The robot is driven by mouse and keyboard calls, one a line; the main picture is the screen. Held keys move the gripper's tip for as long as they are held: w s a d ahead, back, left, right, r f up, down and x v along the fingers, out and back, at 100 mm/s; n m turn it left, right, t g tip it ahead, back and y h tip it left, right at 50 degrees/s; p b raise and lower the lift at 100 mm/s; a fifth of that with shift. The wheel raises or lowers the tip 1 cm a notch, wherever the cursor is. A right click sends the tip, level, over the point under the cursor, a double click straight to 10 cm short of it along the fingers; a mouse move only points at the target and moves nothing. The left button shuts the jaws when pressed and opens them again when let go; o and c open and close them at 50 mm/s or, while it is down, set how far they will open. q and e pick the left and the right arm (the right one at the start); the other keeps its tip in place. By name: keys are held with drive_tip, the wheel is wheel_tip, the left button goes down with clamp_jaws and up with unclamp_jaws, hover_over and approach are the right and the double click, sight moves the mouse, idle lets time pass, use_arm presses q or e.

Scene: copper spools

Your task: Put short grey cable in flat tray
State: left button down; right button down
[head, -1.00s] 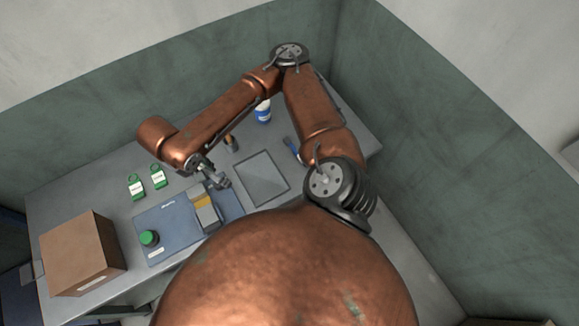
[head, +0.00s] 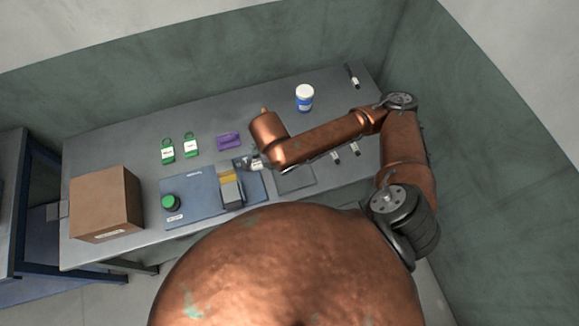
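The flat tray appears to be the thin grey square (head: 296,181) on the table, partly covered by my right forearm. I cannot make out the short grey cable for certain. My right gripper (head: 247,164) is small in the head view, low over the table between a purple item (head: 229,141) and a grey and yellow block (head: 230,186). Its fingers are too small to tell whether they are open or hold something. My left gripper is not in view.
A blue mat (head: 190,200) bears the block and a green-lidded jar (head: 169,202). Two green-topped tags (head: 168,151) (head: 191,146), a cardboard box (head: 105,203) and a white and blue bottle (head: 304,98) stand around. Small dark and white items (head: 353,76) lie at right.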

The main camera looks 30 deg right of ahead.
sight(304, 176)
drive_tip(key=s+a+f+n+y+b, duration=0.25)
drive_tip(key=f+n, duration=0.25)
drive_tip(key=n, duration=0.9)
drive_tip(key=shift+g, duration=0.5)
drive_tip(key=w+d+f, duration=0.1)
drive_tip(key=d+f, duration=0.1)
drive_tip(key=d, duration=0.1)
drive_tip(key=w+d+f, duration=0.2)
drive_tip(key=d+f, duration=0.1)
drive_tip(key=d, duration=0.1)
drive_tip(key=w+d+f, duration=0.2)
drive_tip(key=d+f, duration=0.1)
drive_tip(key=d, duration=0.1)
drive_tip(key=shift+d+f, duration=0.15)
drive_tip(key=shift+f, duration=0.1)
drive_tip(key=shift+w+d+f, duration=0.2)
drive_tip(key=shift+d+f, duration=0.3)
drive_tip(key=shift+f, duration=0.1)
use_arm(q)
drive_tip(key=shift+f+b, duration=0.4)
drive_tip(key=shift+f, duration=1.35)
use_arm(e)
drive_tip(key=shift+d+f, duration=0.1)
drive_tip(key=shift+f, duration=1.5)
drive_tip(key=shift+f, duration=0.1)
drive_tip(key=c, duration=2)
unclamp_jaws()
drive_tip(key=shift+o, duration=0.5)
